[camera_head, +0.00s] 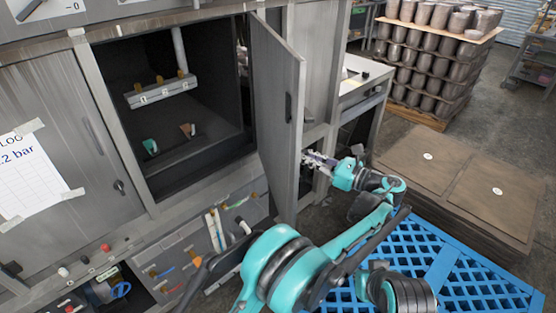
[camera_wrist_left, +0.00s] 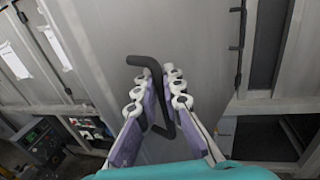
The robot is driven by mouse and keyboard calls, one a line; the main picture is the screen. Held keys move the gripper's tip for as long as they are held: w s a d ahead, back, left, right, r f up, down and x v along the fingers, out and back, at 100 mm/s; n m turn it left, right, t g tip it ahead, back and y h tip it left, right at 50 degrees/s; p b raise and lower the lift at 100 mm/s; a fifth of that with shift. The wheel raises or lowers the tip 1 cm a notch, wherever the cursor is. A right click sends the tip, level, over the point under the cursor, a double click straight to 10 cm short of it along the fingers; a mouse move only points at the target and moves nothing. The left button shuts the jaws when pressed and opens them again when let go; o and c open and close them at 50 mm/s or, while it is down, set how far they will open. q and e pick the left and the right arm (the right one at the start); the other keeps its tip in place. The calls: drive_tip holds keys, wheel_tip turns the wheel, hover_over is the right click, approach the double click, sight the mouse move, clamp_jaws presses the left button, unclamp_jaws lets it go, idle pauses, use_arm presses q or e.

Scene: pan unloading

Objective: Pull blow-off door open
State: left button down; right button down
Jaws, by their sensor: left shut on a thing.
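The grey blow-off door (camera_head: 275,110) stands swung open toward me in the head view, at the right side of a dark opening. Its outer face is turned away to the right; this face (camera_wrist_left: 110,40) fills the middle of the left wrist view. A bent black handle (camera_wrist_left: 147,64) sits on it. My left gripper (camera_head: 312,160) is just right of the door's free edge in the head view. In the left wrist view my left gripper (camera_wrist_left: 158,105) is shut on the handle, one finger on each side. The handle is hidden behind the door in the head view. My right gripper is not in view.
The dark compartment (camera_head: 207,60) holds a bar with brass fittings (camera_head: 160,90) and two small cups. A blue pallet (camera_head: 470,275) and brown boards (camera_head: 465,190) lie at the right. Stacked pans (camera_head: 430,65) stand behind. The left cabinet carries a paper sheet (camera_head: 30,175).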

use_arm(q)
drive_tip(key=w+d+p, duration=0.1)
drive_tip(key=w+d, duration=0.2)
drive_tip(key=d, duration=0.4)
drive_tip(key=shift+w+d, duration=0.3)
drive_tip(key=c, duration=1.6)
unclamp_jaws()
drive_tip(key=shift+a, duration=0.1)
wheel_tip(320, 180, up, 10)
drive_tip(key=shift+r, duration=0.1)
